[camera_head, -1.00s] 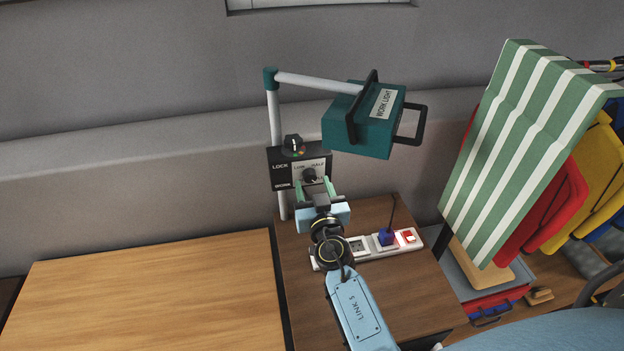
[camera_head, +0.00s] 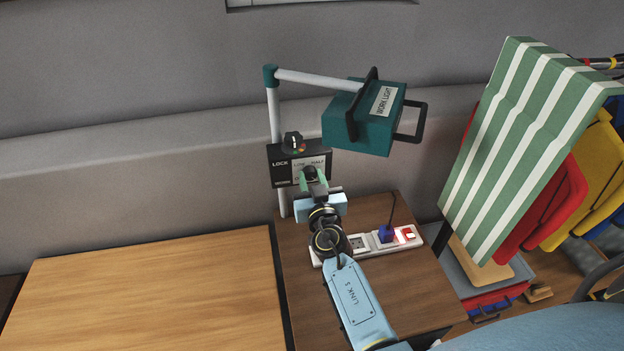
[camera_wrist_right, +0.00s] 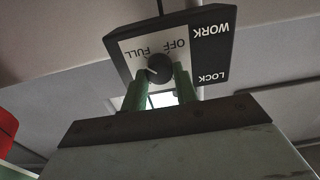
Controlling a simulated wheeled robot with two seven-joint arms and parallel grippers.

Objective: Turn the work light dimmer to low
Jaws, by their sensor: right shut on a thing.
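The teal work light (camera_head: 362,122) hangs from a grey arm on a post. The black control box (camera_head: 283,170) is fixed to that post, with a white dial plate (camera_head: 318,163) and a round black dimmer knob (camera_head: 309,173). In the head view the right gripper (camera_head: 313,182) is at the box's front. My left gripper is not in view.
A second knob (camera_head: 293,142) stands on top of the box beside LOCK. A white power strip (camera_head: 348,248) with a blue plug (camera_head: 387,235) and a lit red switch (camera_head: 408,234) lies below.

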